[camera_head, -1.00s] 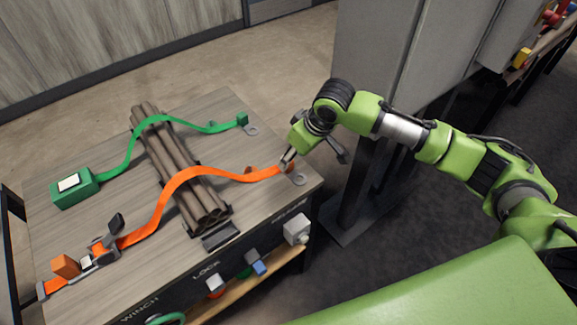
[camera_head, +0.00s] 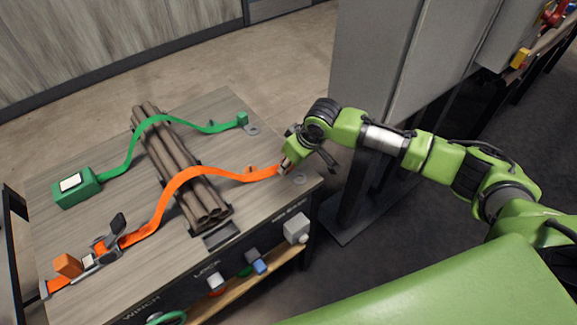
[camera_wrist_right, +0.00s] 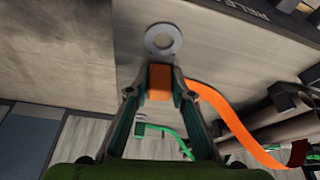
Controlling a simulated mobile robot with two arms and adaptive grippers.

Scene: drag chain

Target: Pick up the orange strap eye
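The orange strap (camera_head: 205,172) runs from the ratchet at the left, over the pipe bundle, to the table's right corner. Its end, the orange strap eye, is a small orange block (camera_wrist_right: 160,82) in the right wrist view. My right gripper (camera_head: 284,169) is at this end, pointing down. In the wrist view its two fingers (camera_wrist_right: 161,78) close in on both sides of the block and appear to touch it. A grey ring plate (camera_wrist_right: 163,40) lies just beyond the fingertips; it also shows in the head view (camera_head: 300,179). My left gripper is not in view.
A green strap (camera_head: 129,147) crosses the pipe bundle (camera_head: 176,160) and ends by a second grey plate (camera_head: 251,129). The table front has labelled controls, including a white knob (camera_head: 297,229). A grey cabinet (camera_head: 385,70) stands behind my right arm.

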